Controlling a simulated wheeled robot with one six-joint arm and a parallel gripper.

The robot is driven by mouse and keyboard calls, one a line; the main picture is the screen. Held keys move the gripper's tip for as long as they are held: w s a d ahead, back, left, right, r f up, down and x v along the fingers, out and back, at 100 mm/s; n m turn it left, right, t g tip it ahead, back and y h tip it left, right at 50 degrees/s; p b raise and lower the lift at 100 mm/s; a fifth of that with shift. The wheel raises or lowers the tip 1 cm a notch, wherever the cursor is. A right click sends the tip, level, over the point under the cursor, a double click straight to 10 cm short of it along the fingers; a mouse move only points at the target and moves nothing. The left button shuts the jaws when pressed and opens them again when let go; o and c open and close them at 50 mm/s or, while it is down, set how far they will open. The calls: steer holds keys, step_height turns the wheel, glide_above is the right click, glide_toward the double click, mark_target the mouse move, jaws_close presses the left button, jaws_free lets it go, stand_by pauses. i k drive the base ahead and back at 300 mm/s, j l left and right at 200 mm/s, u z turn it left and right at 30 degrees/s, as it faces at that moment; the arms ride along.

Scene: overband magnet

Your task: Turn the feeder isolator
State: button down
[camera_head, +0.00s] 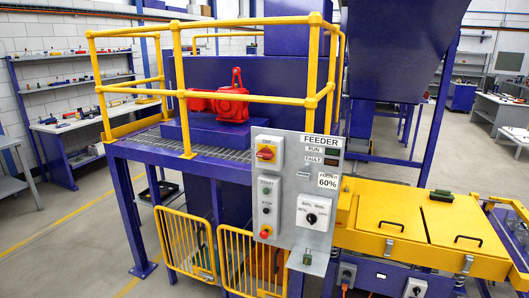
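The grey feeder control panel (279,215) stands upright in the middle of the head camera view, with a "FEEDER" label at its top. The feeder isolator (266,152) is a red rotary handle on a yellow plate at the panel's upper left, under a small label. Its exact handle angle is too small to tell. Below it sit green and dark push buttons and a red emergency stop (265,231) on yellow. A dial plate (313,213) with a black knob is at the lower right. A sign reads 60%. My gripper is not in view.
Yellow railings (250,22) enclose a raised platform behind the panel. A yellow machine cover (425,220) with black handles is to the right, with switch boxes (415,288) below it. Open floor lies at far left.

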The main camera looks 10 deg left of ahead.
mark_target(266, 153)
steer(key=i+j, duration=0.2)
steer(key=j, duration=0.15)
steer(key=i+j+z, duration=0.15)
steer(key=j, duration=0.2)
steer(key=i+j, duration=0.2)
steer(key=j, duration=0.15)
steer(key=i+j+z, duration=0.15)
steer(key=j, duration=0.2)
steer(key=i+j, duration=0.15)
steer(key=j, duration=0.2)
steer(key=i+j+z, duration=0.1)
steer(key=j, duration=0.3)
